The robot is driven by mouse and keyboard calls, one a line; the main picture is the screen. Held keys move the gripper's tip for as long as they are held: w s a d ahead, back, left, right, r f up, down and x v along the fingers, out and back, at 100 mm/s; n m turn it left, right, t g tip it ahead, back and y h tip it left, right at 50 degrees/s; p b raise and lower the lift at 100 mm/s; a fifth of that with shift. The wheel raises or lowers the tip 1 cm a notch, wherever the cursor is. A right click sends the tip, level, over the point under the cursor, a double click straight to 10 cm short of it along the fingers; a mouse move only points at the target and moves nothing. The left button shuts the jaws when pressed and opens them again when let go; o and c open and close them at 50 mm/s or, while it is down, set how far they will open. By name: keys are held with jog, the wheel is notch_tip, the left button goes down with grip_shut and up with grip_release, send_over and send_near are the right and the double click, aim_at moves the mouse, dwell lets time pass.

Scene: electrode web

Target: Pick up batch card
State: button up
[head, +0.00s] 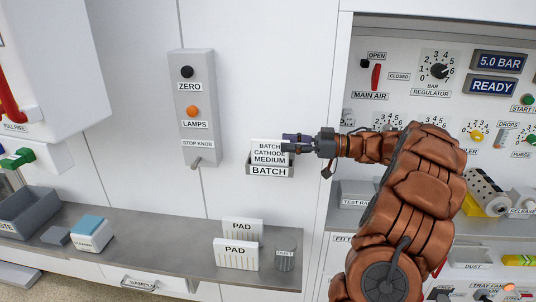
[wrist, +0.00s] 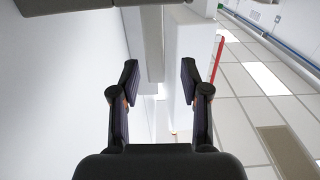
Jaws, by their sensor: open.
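The batch card (head: 268,153) is a white card printed "BATCH CATHODE MEDIUM". It stands upright in a grey wall holder (head: 270,171) labelled "BATCH". My gripper (head: 287,142) reaches in from the right, with its fingertips at the card's right edge in the head view. I cannot tell whether they touch it. In the wrist view my gripper (wrist: 158,85) has its two fingers spread wide with nothing between them. The card cannot be made out in the wrist view.
A control box (head: 194,107) with knobs is on the wall to the left. A panel with dials (head: 438,70) is at right.

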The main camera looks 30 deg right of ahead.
aim_at(270, 140)
jog(key=shift+p+x, duration=0.8)
jog(key=shift+x, duration=2.05)
jog(key=shift+w+d, duration=0.1)
jog(key=shift+w, duration=0.05)
grip_shut()
